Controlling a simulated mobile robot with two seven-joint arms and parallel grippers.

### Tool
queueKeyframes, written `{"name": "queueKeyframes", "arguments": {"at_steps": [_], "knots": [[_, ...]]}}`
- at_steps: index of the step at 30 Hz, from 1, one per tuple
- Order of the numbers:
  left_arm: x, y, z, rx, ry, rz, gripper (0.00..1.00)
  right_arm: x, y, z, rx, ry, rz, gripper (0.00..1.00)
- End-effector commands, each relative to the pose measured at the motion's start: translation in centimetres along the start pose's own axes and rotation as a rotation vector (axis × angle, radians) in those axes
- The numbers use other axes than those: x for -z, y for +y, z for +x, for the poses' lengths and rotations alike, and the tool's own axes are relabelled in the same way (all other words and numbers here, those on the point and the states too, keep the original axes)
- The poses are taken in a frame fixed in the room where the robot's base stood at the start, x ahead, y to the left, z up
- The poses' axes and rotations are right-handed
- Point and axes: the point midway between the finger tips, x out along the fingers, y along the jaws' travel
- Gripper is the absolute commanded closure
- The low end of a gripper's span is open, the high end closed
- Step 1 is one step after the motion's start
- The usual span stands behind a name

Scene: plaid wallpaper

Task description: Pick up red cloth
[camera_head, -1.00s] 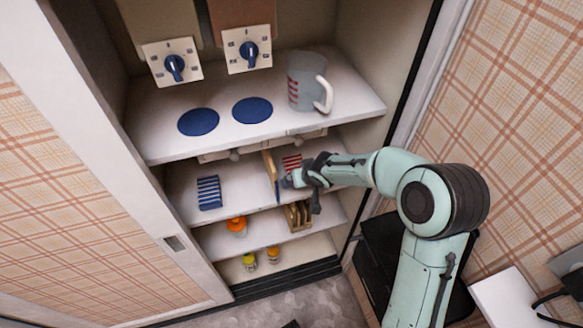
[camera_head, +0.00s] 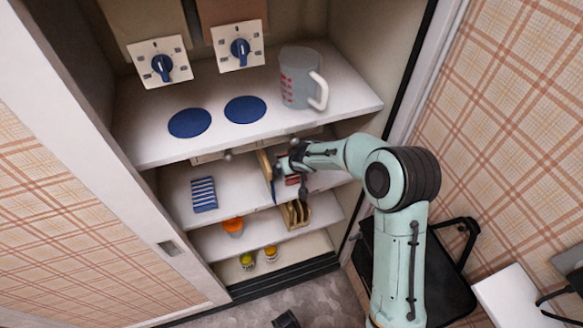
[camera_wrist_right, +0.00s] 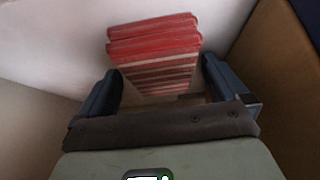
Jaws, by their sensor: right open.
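The red cloth is a folded red-and-white striped stack (camera_wrist_right: 155,45). It lies on the white middle shelf, right of a divider. In the head view it (camera_head: 292,180) is mostly hidden by my right gripper (camera_head: 291,167). In the right wrist view my right gripper (camera_wrist_right: 162,72) is open, one finger at each side of the cloth's near part. The cloth lies between and beyond the fingertips. I cannot tell whether the fingers touch it. My left gripper is not in view.
A wooden divider (camera_head: 266,165) stands left of the cloth. A blue striped cloth (camera_head: 204,194) lies further left. The cabinet's side wall is close on the right.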

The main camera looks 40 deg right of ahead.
Motion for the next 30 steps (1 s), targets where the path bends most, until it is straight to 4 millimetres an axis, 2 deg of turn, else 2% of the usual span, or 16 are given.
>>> {"name": "queueKeyframes", "arguments": {"at_steps": [3,4,9,20,26,30], "knots": [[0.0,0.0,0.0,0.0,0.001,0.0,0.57,0.0,0.0,0.0,0.0,0.0,0.0,0.0],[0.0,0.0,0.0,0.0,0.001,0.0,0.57,0.0,0.0,0.0,0.0,0.0,0.0,0.03],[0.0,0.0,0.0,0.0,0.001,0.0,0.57,0.0,0.0,-0.1,0.0,0.0,-0.001,0.56],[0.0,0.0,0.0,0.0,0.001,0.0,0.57,0.0,0.0,-0.3,0.0,0.001,-0.001,0.56],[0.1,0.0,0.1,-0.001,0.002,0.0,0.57,-0.3,0.0,-2.2,0.001,0.004,-0.001,0.56],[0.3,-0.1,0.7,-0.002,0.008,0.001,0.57,-1.7,0.0,-4.3,0.001,0.003,-0.002,0.56]]}}
